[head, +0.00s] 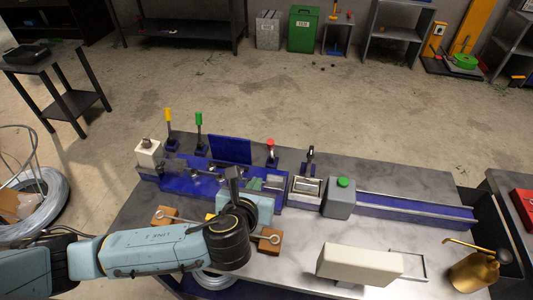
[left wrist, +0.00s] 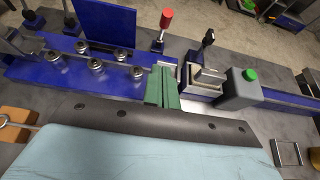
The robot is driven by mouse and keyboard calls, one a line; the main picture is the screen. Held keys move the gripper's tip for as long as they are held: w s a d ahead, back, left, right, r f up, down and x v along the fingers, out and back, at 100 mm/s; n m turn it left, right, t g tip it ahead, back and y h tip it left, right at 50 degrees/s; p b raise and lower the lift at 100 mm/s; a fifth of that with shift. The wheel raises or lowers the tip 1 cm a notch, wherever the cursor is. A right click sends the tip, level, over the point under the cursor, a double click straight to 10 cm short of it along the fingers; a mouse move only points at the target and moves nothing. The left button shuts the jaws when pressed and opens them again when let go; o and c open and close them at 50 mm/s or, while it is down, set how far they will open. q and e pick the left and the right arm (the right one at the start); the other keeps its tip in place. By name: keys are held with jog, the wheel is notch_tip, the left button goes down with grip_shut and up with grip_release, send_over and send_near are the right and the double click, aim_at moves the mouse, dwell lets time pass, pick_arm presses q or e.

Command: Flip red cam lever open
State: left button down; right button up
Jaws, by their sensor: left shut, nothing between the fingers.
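The red-topped lever (head: 270,146) stands roughly upright behind the blue machine bed on the table. It also shows in the left wrist view as a red cylinder grip (left wrist: 166,18) on a thin stem, leaning slightly right. My left gripper (head: 257,184) has green fingers that are together with nothing between them. In the left wrist view the closed fingers (left wrist: 162,86) are over the blue bed, in front of the lever and apart from it. My left arm and wrist hide part of the bed's front. My right gripper is not in view.
A yellow lever (head: 168,116) and a green lever (head: 198,119) stand left of a blue upright panel (head: 230,149). A black-handled clamp (head: 310,156) and a grey block with a green button (head: 342,198) are to the right. A cream block (head: 357,262) is at front right.

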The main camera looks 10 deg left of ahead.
pick_arm(q)
send_near(270, 149)
jog(key=f, duration=0.2)
jog(key=w+f, duration=0.1)
jog(key=shift+a+f, duration=0.1)
jog(key=shift+f, duration=0.3)
jog(key=shift+w+r, duration=0.25)
jog(key=shift+w, duration=0.8)
jog(key=shift+w+r, duration=0.25)
jog(key=shift+w, duration=0.8)
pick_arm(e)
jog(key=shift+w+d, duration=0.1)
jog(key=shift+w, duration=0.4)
